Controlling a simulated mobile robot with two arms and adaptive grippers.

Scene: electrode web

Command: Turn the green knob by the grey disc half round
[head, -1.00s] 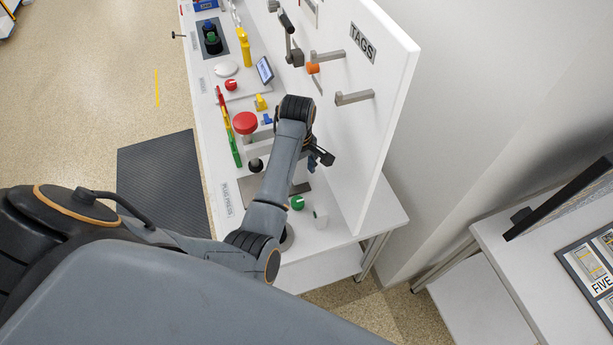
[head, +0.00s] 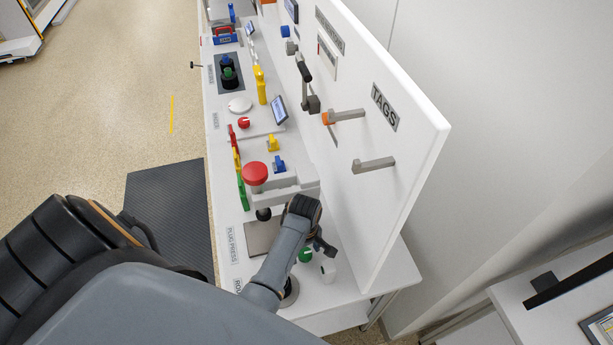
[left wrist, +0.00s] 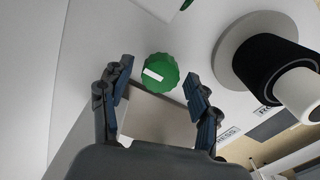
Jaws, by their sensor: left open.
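The green knob (head: 305,254) stands on the white bench near its close end, beside my left gripper (head: 323,246). In the left wrist view the round, ridged green knob (left wrist: 161,67) has a white bar mark on top and lies between the tips of my open left gripper (left wrist: 158,80). A gap shows on each side, and I cannot tell how high the fingers are above the bench. The grey disc (left wrist: 229,57) is to the right of the knob, with a black and white cylinder over it. In the head view the disc (head: 290,292) is partly hidden by my arm.
A small white block (head: 328,268) stands close to the knob. A flat grey plate (head: 261,238) and the red-topped press (head: 254,174) are farther along the bench. The upright white panel (head: 405,165) with hooks rises to the right of the gripper.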

